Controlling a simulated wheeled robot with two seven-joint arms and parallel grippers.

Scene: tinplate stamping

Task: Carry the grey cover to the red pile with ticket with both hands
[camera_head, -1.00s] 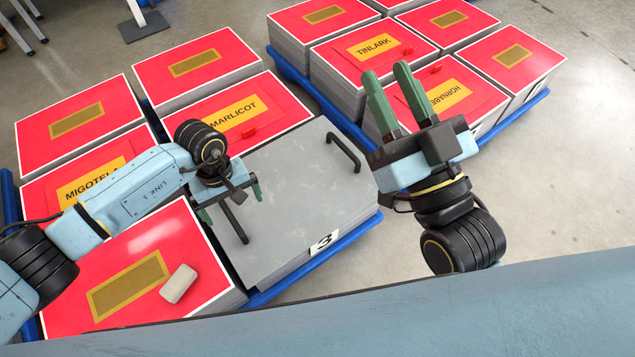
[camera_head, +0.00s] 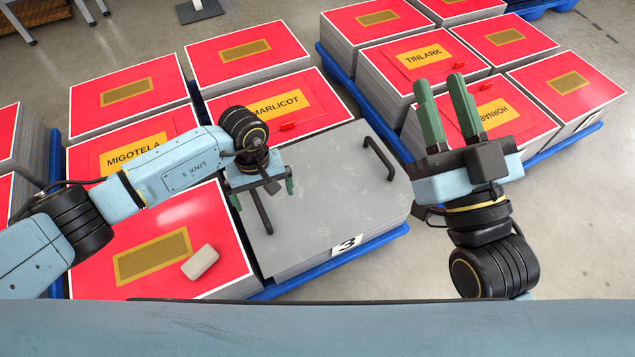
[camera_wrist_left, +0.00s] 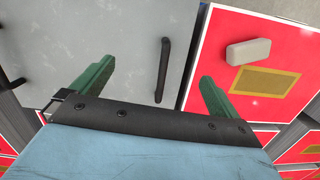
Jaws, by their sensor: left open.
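The grey cover (camera_head: 330,190) lies flat on a stack, with a dark bar handle at its left (camera_head: 262,212) and another at its right (camera_head: 378,157). My left gripper (camera_head: 264,193) is open over the left handle. In the left wrist view the handle (camera_wrist_left: 163,70) shows between the spread fingers, not gripped. My right gripper (camera_head: 444,100) is open and empty, right of the cover and apart from the right handle. Red piles with printed orange labels include MARLICOT (camera_head: 325,88), MIGOTELA (camera_head: 180,118), TINLARK (camera_head: 390,70) and one partly legible, HORNABE (camera_head: 535,128).
A whitish block (camera_head: 200,262) lies on the red pile left of the cover. A white "3" card (camera_head: 347,245) is on the grey stack's front. Blue pallets (camera_head: 385,240) carry the piles. Bare floor (camera_head: 570,220) is free at the right.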

